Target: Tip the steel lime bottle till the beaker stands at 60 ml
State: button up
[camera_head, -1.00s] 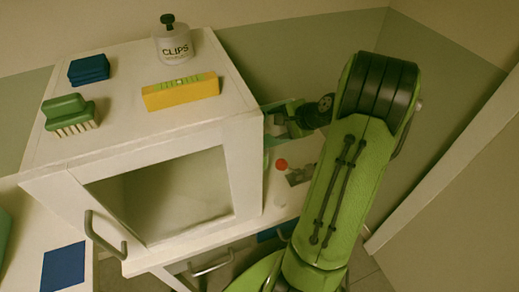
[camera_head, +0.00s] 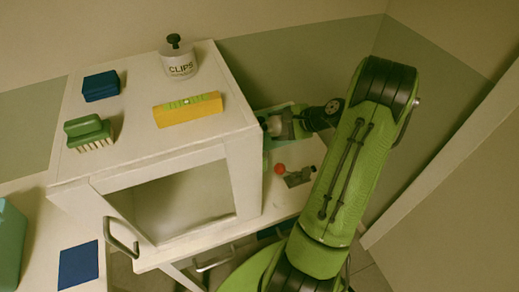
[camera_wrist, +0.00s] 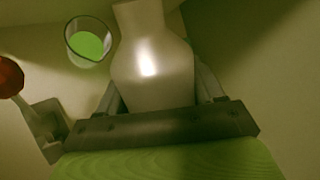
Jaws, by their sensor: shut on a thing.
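In the wrist view a pale, shiny bottle (camera_wrist: 152,62) stands between the two fingers of my gripper (camera_wrist: 158,88), which is shut on it. Its neck points to the top of the picture and its mouth is cut off. A clear beaker (camera_wrist: 88,42) with green liquid in it is just left of the bottle's neck. I cannot read its level, and no stream of liquid shows. In the head view my gripper (camera_head: 284,123) is behind the right side of the white cabinet, and the bottle is hard to make out there.
A red ball on a grey stand (camera_wrist: 11,77) is left of my gripper; it also shows in the head view (camera_head: 280,169). The white cabinet (camera_head: 243,165) is close on the left. A clips jar (camera_head: 179,62), yellow level (camera_head: 188,110), green brush (camera_head: 88,132) and blue block (camera_head: 101,86) are on top.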

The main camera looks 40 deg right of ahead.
aim_at(275, 122)
jog(key=p, duration=0.1)
jog(key=r+y+p, duration=0.1)
jog(key=p, duration=0.1)
jog(key=shift+a+r+m+p, duration=0.1)
jog(key=shift+a+m+p, duration=0.2)
jog(key=shift+m, duration=0.1)
jog(key=m+y+p, duration=0.1)
jog(key=p, duration=0.1)
jog(key=a+r+t+y+p, duration=0.1)
jog(key=y+p, duration=0.1)
jog(key=p, duration=0.1)
jog(key=shift+r+m, duration=0.2)
jog(key=shift+m, duration=0.2)
jog(key=shift+f, duration=0.1)
